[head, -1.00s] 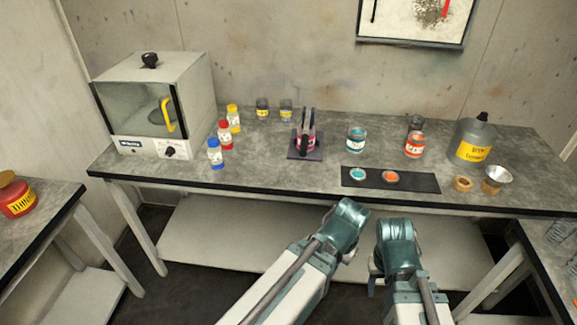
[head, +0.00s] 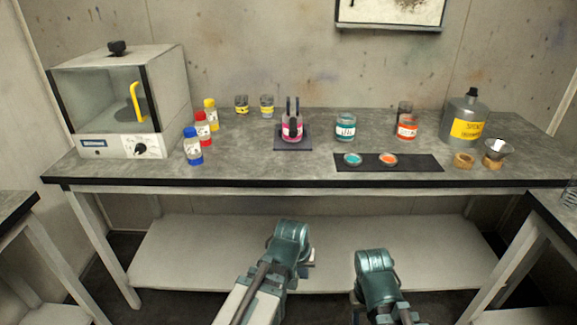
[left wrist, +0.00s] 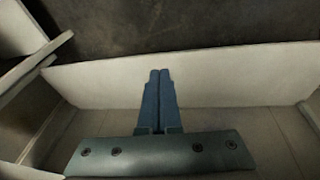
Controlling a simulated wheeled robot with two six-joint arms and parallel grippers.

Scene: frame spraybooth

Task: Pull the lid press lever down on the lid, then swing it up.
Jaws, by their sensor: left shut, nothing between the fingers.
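The lid press (head: 279,148) stands on the bench, with a pink-labelled jar (head: 292,131) in it. Two dark upright parts rise behind and above the jar. I cannot tell which part is the lever, and the lid is too small to make out. My left gripper (left wrist: 159,76) is shut and empty in the left wrist view, over the lower shelf. In the head view my left arm ends below the bench's front edge, well short of the press. My right arm ends to the right of it, also below the edge, its fingers hidden.
The bench (head: 240,168) carries a glass-fronted booth (head: 125,103) at left and several small bottles beside it. A dark mat (head: 425,163) with two round lids lies right of the press. A teal-labelled jar (head: 345,127) and a large can (head: 464,118) stand behind it.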

